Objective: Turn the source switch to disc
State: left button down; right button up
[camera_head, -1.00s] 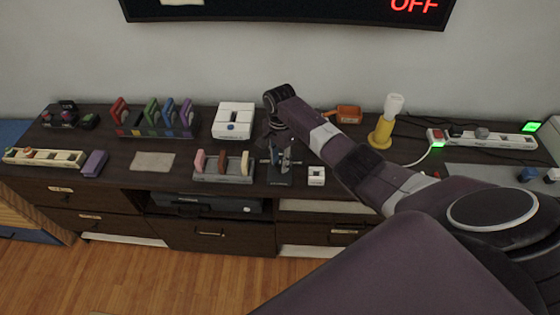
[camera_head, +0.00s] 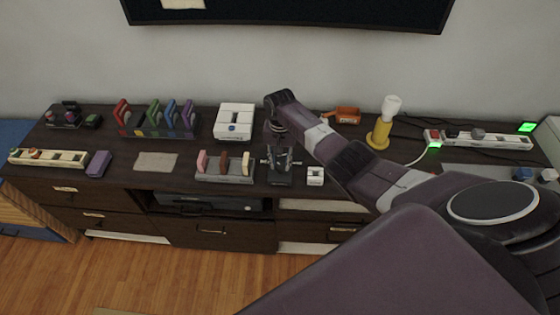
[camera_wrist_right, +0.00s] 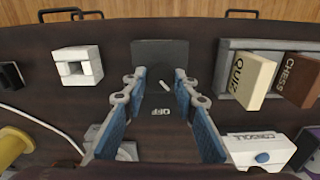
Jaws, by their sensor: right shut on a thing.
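The source switch is a dark unit near the dresser's front edge; its base shows in the head view (camera_head: 280,180) and in the wrist view (camera_wrist_right: 160,50). Between my fingers the wrist view shows a dark part with a short white mark and the word OFF, upside down. My right gripper (camera_head: 281,163) points down over the unit. Its blue-padded fingers (camera_wrist_right: 160,82) stand on both sides of the dark knob and are shut on it. The knob's edges blend into the dark dresser, and I see no disc label. My left gripper is not in view.
A small white block (camera_head: 315,175) stands close to the right of the switch. A grey rack of labelled cartridges (camera_head: 225,178) is close to its left. A white console (camera_head: 234,121) is behind. A yellow lamp (camera_head: 381,135) and power strip (camera_head: 500,139) are to the right.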

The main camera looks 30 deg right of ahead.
aim_at(280, 165)
jog(key=shift+n, duration=0.5)
jog(key=o, duration=1.2)
jog(key=shift+c, duration=0.2)
notch_tip(280, 165, up, 12)
